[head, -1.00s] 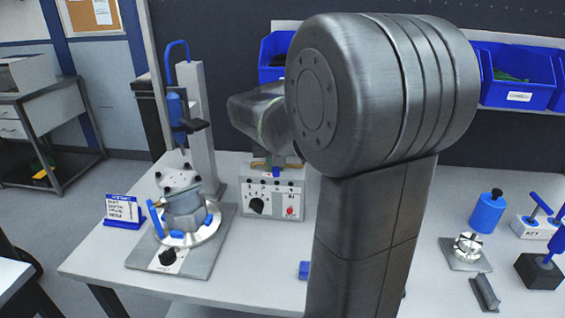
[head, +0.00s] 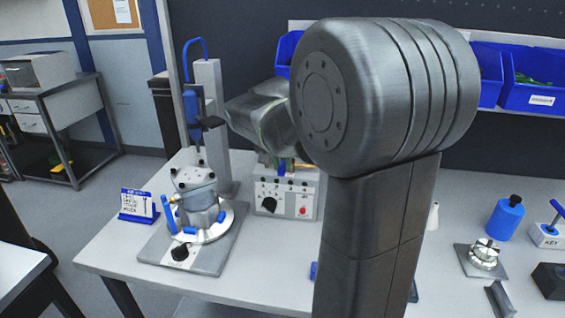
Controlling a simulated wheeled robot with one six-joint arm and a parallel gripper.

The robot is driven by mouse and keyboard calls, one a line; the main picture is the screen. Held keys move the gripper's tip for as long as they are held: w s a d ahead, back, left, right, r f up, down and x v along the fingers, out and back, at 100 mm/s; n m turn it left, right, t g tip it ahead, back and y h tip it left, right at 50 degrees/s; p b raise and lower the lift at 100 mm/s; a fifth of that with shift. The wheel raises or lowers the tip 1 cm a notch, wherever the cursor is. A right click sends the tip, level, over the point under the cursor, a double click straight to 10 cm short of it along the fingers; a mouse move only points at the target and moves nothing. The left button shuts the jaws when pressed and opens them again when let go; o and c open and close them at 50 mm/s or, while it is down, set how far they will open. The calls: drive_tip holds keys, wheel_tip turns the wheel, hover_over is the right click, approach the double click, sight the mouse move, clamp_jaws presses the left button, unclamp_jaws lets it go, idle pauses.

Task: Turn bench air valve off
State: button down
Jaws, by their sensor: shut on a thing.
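A light grey panel box (head: 286,197) stands at the back of the bench, with a black knob (head: 269,204) and a red button (head: 303,211) on its front. Small brass and blue parts of what looks like the air valve (head: 284,168) show just above the box, below my wrist. My gripper (head: 276,160) is there, mostly hidden by my own arm, and looks shut on the valve's blue handle. The exact angle of the handle is hard to tell.
A fixture (head: 197,205) with a clamped housing stands on a plate at left, beside a grey column (head: 213,120). A small sign (head: 138,204) is left of it. A blue cylinder (head: 505,220) and a metal chuck (head: 484,254) stand at right. Blue bins (head: 530,85) line the back.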

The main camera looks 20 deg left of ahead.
drive_tip(key=c, duration=1.3)
unclamp_jaws()
drive_tip(key=shift+c, duration=0.2)
drive_tip(key=v, duration=1.4)
drive_tip(key=shift+s+f, duration=0.1)
drive_tip(key=x, duration=1.4)
